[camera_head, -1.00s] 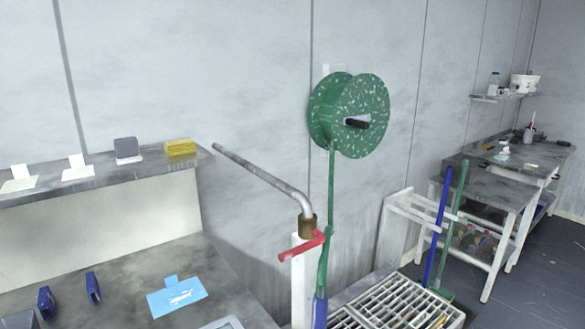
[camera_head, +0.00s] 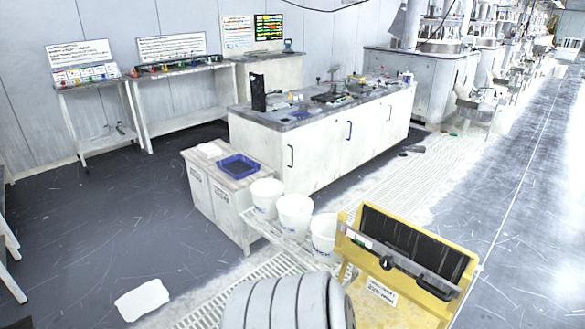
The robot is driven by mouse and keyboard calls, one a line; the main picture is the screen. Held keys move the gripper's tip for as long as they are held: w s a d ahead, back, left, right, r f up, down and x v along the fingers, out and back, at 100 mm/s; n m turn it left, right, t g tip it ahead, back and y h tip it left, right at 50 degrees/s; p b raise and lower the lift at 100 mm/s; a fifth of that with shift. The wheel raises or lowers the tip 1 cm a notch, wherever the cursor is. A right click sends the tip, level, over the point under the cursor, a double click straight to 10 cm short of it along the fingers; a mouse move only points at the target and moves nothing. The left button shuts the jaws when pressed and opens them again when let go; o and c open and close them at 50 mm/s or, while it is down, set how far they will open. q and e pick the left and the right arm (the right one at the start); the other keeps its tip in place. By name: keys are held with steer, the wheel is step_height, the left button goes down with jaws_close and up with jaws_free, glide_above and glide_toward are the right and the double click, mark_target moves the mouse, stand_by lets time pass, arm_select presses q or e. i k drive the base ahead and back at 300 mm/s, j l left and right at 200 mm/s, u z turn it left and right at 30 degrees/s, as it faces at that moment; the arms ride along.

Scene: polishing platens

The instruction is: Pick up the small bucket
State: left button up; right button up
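Three white buckets stand in a row on a low slatted rack near the middle of the head view: a left bucket (camera_head: 266,198), a middle bucket (camera_head: 294,216) and a right bucket (camera_head: 324,234). I cannot tell which of them is the small bucket. The right bucket is partly hidden by a yellow frame. Neither of my grippers is in view.
A yellow frame with a black panel (camera_head: 380,300) stands at the front right, beside a grey ribbed rounded object (camera_head: 285,305). A low white cabinet with a blue tray (camera_head: 239,166) adjoins the rack. A long bench (camera_head: 310,160) stands behind. Dark floor (camera_head: 110,210) is open at left.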

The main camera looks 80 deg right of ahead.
mark_target(295, 210)
steer(key=z, duration=2.8)
steer(key=i+j+z, duration=0.15)
steer(key=i+j, duration=0.25)
steer(key=i+j+z, duration=0.1)
steer(key=i+j, duration=0.25)
steer(key=i+j+z, duration=0.15)
steer(key=i+j, duration=0.2)
steer(key=j, duration=0.15)
steer(key=i+j+z, duration=0.15)
steer(key=i+j, duration=0.2)
steer(key=j, duration=0.15)
